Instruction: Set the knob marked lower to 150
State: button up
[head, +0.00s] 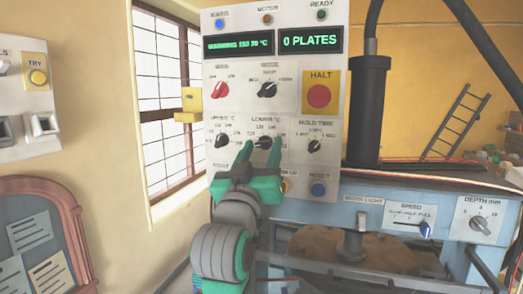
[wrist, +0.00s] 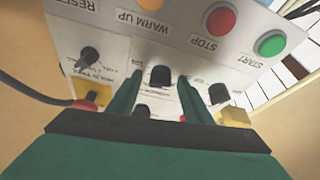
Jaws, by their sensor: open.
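The knob marked lower (head: 264,142) is a black dial in the middle of the lower row on the white control panel (head: 213,120). In the head view my gripper (head: 262,148) is in front of it and partly hides it and its scale. In the wrist view, which is turned upside down, the black knob (wrist: 160,76) shows between the two green fingers of my gripper (wrist: 161,82). The fingers are apart, one on each side of the knob, and I see no clear contact. I cannot read where the knob points.
The upper knob (head: 222,140) is close on the left, the hold time knob (head: 315,146) on the right. Above are the mode knob (head: 267,90), a red knob (head: 219,90) and the halt button (head: 318,96). A green display (head: 239,43) shows a temperature line, hard to read.

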jog(key=c, duration=1.1)
jog(key=shift+o, duration=0.2)
